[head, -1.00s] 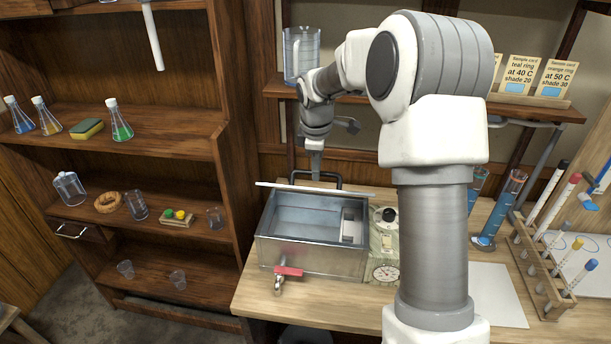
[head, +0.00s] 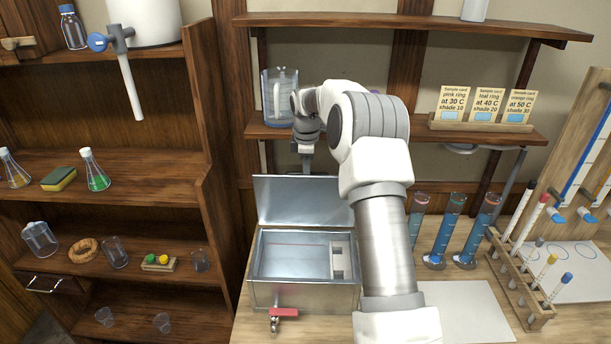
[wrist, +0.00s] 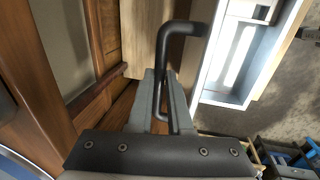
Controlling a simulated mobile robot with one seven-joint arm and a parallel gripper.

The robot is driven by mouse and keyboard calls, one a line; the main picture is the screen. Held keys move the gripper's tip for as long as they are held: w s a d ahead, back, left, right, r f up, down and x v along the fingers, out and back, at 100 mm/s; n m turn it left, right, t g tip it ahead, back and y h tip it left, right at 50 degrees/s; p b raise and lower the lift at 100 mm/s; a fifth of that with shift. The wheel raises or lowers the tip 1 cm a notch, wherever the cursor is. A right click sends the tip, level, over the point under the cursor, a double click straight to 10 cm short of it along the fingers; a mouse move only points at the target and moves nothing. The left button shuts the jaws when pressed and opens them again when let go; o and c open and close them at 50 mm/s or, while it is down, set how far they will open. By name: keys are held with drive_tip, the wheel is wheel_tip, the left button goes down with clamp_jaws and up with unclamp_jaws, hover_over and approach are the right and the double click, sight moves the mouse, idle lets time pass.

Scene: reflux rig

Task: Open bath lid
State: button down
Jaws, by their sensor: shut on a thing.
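My gripper (head: 306,166) is above and behind the lid's top part. In the wrist view my gripper (wrist: 162,95) is shut on the black bar of the lid handle (wrist: 178,32). The handle is hidden behind the lid in the head view.
A shelf (head: 400,128) with a clear jug (head: 279,97) and sample cards (head: 487,103) runs just behind my arm. Blue-filled cylinders (head: 448,232) and a tube rack (head: 520,290) stand to the right.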

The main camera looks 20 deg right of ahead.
drive_tip(key=shift+w+d+f, duration=0.1)
drive_tip(key=shift+w+d, duration=0.1)
drive_tip(key=shift+w, duration=0.25)
drive_tip(key=shift+w+d+f, duration=0.1)
drive_tip(key=shift+w+d, duration=0.1)
drive_tip(key=shift+w, duration=0.25)
drive_tip(key=shift+w+r, duration=0.1)
drive_tip(key=c, duration=0.8)
unclamp_jaws()
drive_tip(key=shift+c, duration=0.2)
drive_tip(key=s+a+r, duration=0.1)
drive_tip(key=s+r, duration=0.2)
drive_tip(key=r, duration=1.4)
drive_tip(key=shift+a+b, duration=0.15)
drive_tip(key=shift+b, duration=0.3)
drive_tip(key=shift+s, duration=0.2)
